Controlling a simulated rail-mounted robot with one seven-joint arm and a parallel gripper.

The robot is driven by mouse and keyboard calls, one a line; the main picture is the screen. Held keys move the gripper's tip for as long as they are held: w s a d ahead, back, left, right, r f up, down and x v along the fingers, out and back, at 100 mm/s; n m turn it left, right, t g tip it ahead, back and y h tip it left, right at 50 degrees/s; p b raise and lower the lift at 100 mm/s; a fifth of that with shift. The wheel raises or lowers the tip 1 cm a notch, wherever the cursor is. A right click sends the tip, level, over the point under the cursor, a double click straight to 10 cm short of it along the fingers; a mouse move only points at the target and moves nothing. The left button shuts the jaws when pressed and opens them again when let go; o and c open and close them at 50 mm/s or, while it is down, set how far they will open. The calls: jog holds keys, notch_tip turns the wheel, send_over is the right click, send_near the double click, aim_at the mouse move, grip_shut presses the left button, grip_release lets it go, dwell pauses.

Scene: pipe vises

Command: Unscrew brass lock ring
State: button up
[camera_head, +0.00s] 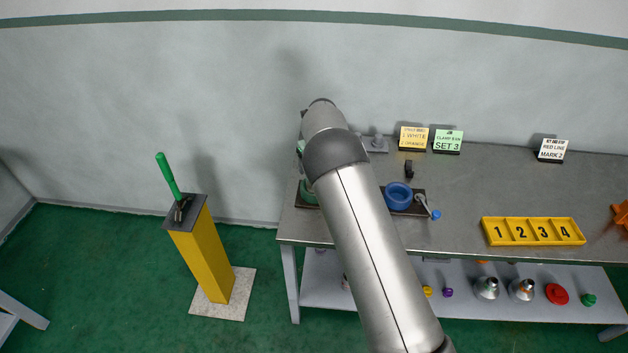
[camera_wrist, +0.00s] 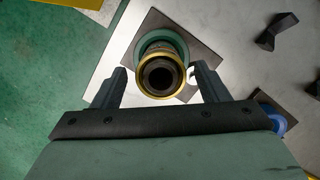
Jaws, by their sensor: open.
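The brass lock ring (camera_wrist: 141,81) shows in the wrist view as a gold ring around a dark, hollow fitting, seen end-on. Behind it is a round green body (camera_wrist: 160,38) on a dark square plate (camera_wrist: 143,23). My gripper (camera_wrist: 160,83) is open, with one finger to the left of the ring and one to the right. Gaps show between the fingers and the ring. In the head view my arm hides the ring and most of the gripper; part of the green body (camera_head: 308,192) shows at the arm's left edge.
A blue round fixture (camera_head: 398,196) with a handle (camera_head: 428,207) stands right of my arm on the grey table (camera_head: 462,186). A yellow numbered tray (camera_head: 533,232) lies further right. Signs (camera_head: 448,141) line the back. A yellow pedestal (camera_head: 212,252) with a green lever (camera_head: 168,176) stands left.

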jog(key=m+h, duration=0.1)
jog(key=m, duration=0.5)
jog(key=shift+f, duration=0.15)
jog(key=shift+a+m, duration=0.1)
jog(key=shift+m, duration=0.3)
jog(key=shift+d+f+m+h, duration=0.2)
jog(key=shift+d+m+h, duration=0.1)
jog(key=shift+d+m, duration=0.1)
jog(key=shift+a+r, duration=0.3)
jog(key=shift+r, duration=0.05)
